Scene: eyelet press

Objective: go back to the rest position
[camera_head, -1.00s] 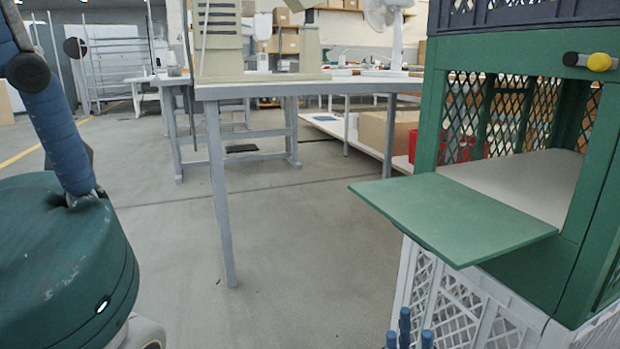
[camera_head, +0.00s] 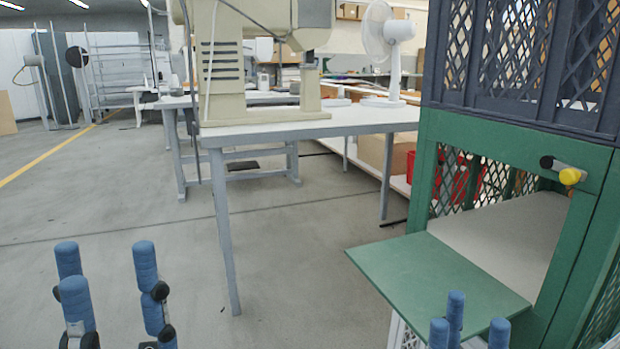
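My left gripper (camera_head: 108,285) shows at the bottom left, its blue fingers pointing up with a wide gap and nothing between them. My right gripper (camera_head: 472,325) is at the bottom right, only its blue fingertips showing; they stand apart with nothing seen between them. The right fingertips overlap the lower edge of the green flap (camera_head: 440,275) in the picture; I cannot tell the distance. The flap lies folded out from the green crate (camera_head: 480,133), which has an open front and a pale floor inside.
A dark crate (camera_head: 500,112) sits on the green one. A grey-legged table (camera_head: 300,131) carries a beige press (camera_head: 224,80) and a white fan (camera_head: 388,35). The floor (camera_head: 110,205) at the left is clear.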

